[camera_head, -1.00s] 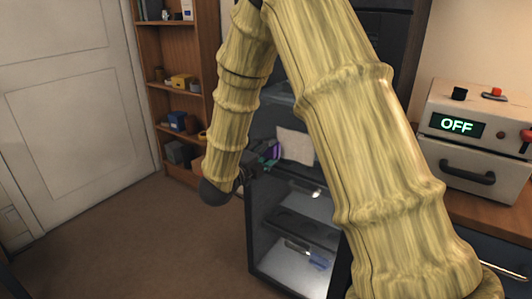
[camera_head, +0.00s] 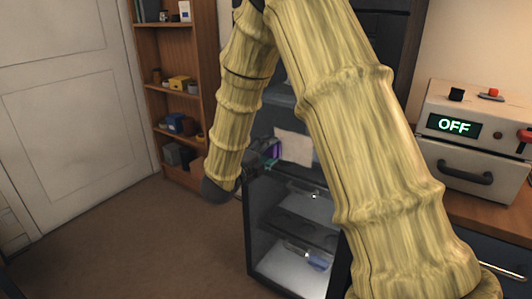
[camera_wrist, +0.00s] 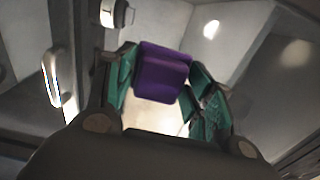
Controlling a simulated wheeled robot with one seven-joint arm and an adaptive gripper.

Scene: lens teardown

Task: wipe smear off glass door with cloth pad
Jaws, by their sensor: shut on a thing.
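My gripper (camera_wrist: 164,84) has green fingers on both sides of a purple pad (camera_wrist: 162,66) and is shut on it. In the head view my gripper (camera_head: 265,159) and the purple pad (camera_head: 270,149) are small and partly hidden by my arm. In the wrist view the pale patch (camera_wrist: 158,117) shows behind and below the pad. I cannot tell whether the pad touches the glass.
Behind the glass is a cabinet with shelves holding a few items, one bluish (camera_head: 316,261). A wooden bookshelf (camera_head: 179,103) with small things stands at the back left, beside a white door (camera_head: 70,120). A device reading OFF (camera_head: 470,135) sits on the right counter. The floor (camera_head: 150,240) at left is clear.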

